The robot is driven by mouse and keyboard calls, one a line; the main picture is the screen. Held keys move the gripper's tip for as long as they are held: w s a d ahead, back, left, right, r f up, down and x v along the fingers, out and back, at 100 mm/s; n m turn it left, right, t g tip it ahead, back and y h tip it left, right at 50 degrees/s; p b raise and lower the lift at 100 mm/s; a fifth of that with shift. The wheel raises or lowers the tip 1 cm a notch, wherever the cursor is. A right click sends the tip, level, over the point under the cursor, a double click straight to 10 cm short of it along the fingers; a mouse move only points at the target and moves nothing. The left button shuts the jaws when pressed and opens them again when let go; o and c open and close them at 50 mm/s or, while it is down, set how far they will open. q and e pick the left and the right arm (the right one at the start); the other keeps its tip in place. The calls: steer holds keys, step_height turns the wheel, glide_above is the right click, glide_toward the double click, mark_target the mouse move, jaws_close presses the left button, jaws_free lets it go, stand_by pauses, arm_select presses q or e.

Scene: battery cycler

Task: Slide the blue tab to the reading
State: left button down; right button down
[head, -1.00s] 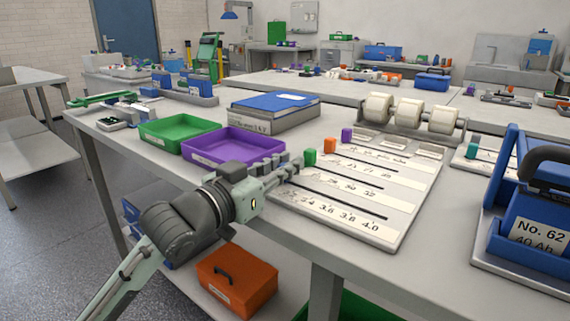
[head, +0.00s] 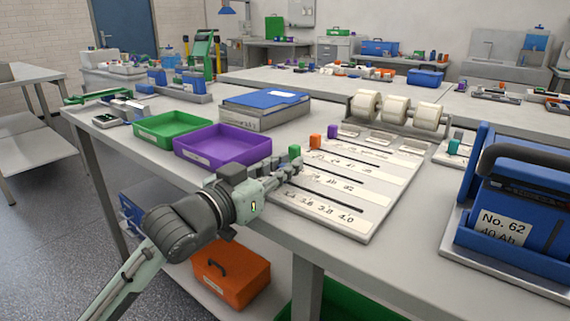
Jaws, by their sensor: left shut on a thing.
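The pale scale board (head: 366,234) lies on the near bench with several parallel slots and number rows. Green (head: 294,151), orange (head: 315,142) and purple (head: 332,131) tabs stand at the left ends of the farther slots. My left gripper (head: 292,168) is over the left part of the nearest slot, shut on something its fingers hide. No blue tab can be made out. My right gripper is out of view.
A purple tray (head: 224,151), a green tray (head: 172,129) and a box with a blue folder (head: 266,102) are left of and behind the board. White rollers (head: 396,109) stand behind it. A blue battery unit marked No. 62 (head: 515,225) stands at the right.

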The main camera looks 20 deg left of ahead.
arm_select(q)
steer(key=c, duration=1.4)
jaws_free()
steer(key=shift+r, duration=0.15)
step_height(320, 180, up, 10)
steer(key=shift+f, duration=0.15)
